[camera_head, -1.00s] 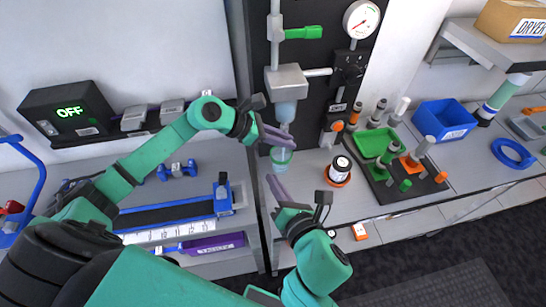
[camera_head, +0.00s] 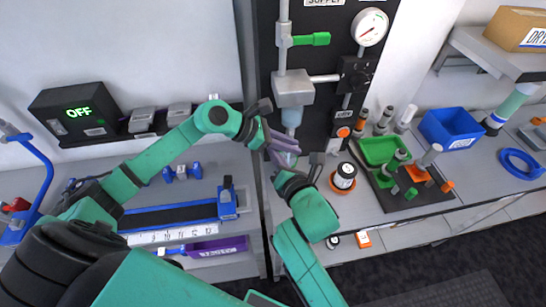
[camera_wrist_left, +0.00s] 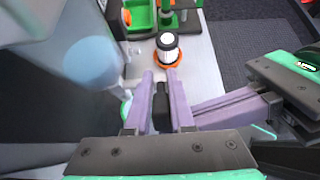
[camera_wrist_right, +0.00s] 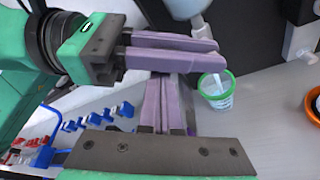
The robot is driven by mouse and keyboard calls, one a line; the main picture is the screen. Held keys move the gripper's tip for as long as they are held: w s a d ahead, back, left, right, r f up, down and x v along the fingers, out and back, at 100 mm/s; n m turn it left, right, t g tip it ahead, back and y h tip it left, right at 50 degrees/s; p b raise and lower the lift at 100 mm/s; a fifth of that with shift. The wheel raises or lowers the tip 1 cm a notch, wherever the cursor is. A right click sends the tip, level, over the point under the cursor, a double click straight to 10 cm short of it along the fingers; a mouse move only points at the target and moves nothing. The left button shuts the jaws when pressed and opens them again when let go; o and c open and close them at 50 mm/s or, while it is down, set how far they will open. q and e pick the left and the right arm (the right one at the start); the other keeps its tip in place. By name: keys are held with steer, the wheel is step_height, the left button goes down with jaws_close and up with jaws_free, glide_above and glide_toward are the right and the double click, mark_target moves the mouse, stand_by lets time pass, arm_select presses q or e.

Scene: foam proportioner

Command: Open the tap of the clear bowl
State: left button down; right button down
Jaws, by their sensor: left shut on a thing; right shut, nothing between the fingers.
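The clear bowl (camera_head: 291,117) hangs under a grey block; it is blurred at the left of the left wrist view (camera_wrist_left: 92,60). My left gripper (camera_head: 294,146) is just below the bowl. In the right wrist view its purple fingers (camera_wrist_right: 216,52) are close together, shut on what seems to be the small tap; the fingers hide the tap. My right gripper (camera_wrist_right: 165,80) is shut and empty, its tips close under the left fingers. I cannot tell whether they touch. A clear cup with a green rim (camera_wrist_right: 217,92) stands below the bowl.
A dark panel with a gauge (camera_head: 370,27) and a green-handled valve (camera_head: 312,39) rises behind.

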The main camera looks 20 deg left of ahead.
steer(key=shift+w+d+r+m, duration=0.25)
steer(key=shift+r+m, duration=0.05)
steer(key=shift+r, duration=0.4)
arm_select(q)
steer(key=c, duration=0.9)
jaws_free()
steer(key=shift+o, duration=0.5)
steer(key=shift+s, duration=0.1)
arm_select(e)
steer(key=shift+d, duration=0.15)
arm_select(q)
steer(key=shift+f, duration=0.1)
